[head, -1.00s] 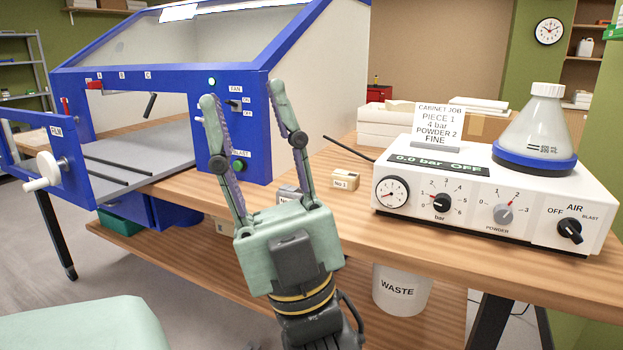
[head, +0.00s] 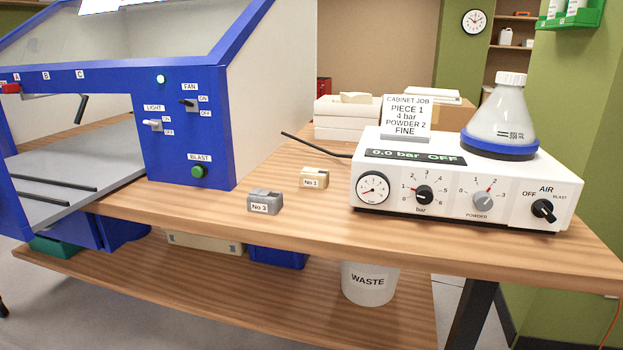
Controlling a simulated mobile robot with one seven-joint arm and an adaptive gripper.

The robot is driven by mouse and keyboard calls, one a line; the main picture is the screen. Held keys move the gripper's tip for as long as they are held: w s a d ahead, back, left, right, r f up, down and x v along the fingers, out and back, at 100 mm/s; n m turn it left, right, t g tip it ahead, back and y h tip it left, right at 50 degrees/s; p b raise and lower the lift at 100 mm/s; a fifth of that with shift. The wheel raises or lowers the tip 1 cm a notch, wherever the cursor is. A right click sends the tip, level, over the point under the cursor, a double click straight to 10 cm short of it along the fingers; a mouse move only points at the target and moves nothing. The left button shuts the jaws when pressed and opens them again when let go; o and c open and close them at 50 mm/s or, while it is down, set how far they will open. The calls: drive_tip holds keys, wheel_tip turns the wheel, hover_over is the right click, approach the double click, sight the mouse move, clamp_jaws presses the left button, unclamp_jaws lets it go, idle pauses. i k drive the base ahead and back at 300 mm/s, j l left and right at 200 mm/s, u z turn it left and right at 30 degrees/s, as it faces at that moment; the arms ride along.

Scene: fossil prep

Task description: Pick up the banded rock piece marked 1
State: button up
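The banded rock piece marked No 1 (head: 314,178) is a small tan block with a white label on its front. It sits on the wooden bench between the blue cabinet and the white air unit. A grey block (head: 265,202) sits in front of it and to its left, apart from it; its label seems to read No 3. My gripper is not in the head view now, and nothing covers the tan piece.
The blue cabinet (head: 190,145) stands open at left. The white air unit (head: 466,180) stands close on the right, with a dark hose (head: 315,145) behind the pieces. The bench front (head: 330,225) is clear. A waste bin (head: 369,283) stands below.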

sight(310, 177)
drive_tip(key=i+z, duration=0.2)
drive_tip(key=i, duration=0.5)
drive_tip(key=i+j+z, duration=0.2)
drive_tip(key=i, duration=0.5)
